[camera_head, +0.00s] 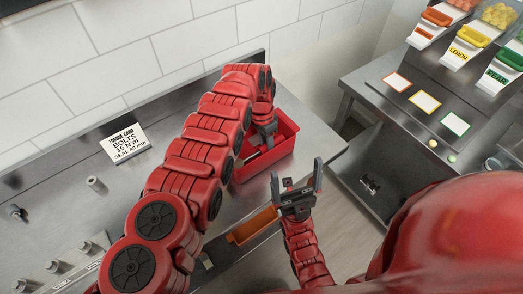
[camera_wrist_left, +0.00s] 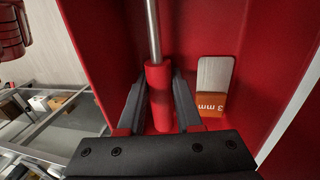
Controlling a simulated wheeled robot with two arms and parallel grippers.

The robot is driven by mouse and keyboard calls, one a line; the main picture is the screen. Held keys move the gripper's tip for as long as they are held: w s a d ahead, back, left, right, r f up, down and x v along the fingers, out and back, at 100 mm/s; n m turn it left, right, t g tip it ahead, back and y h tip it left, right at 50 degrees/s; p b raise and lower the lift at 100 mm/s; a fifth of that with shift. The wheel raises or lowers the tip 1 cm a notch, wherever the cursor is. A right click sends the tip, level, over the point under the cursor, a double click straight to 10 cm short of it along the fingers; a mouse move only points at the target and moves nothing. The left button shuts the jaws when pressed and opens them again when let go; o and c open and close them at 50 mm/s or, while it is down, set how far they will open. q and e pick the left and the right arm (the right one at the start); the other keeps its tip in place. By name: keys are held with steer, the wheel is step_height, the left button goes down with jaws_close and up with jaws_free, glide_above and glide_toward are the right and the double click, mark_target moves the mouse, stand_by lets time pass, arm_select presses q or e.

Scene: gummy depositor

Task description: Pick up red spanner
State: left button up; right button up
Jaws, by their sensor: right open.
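In the left wrist view, a tool with a red handle (camera_wrist_left: 158,95) and a metal shaft is inside a red bin (camera_wrist_left: 100,40); its far end is out of frame, so I cannot confirm it is the red spanner. My left gripper (camera_wrist_left: 160,85) has one finger on each side of the handle, close against it; whether they press on it is unclear. In the head view the bin (camera_head: 283,148) is on the steel bench, with my left gripper (camera_head: 265,130) reaching into it, largely hidden. My right gripper (camera_head: 297,183) is open and empty, in front of the bin.
An orange-ended metal piece marked 3 mm (camera_wrist_left: 211,100) lies in the bin, right of the handle. An orange tray (camera_head: 252,226) sits at the bench's front. A torque card (camera_head: 124,143) stands at the back left. A second steel station (camera_head: 425,100) with labelled bins is at right.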

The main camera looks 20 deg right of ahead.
arm_select(q)
steer(key=shift+d, duration=0.1)
jaws_close()
stand_by(1.2)
steer(key=shift+w+r, duration=0.15)
steer(key=shift+r, duration=0.7)
step_height(320, 180, up, 7)
steer(key=b, duration=0.3)
steer(key=shift+r, duration=0.15)
step_height(320, 180, up, 9)
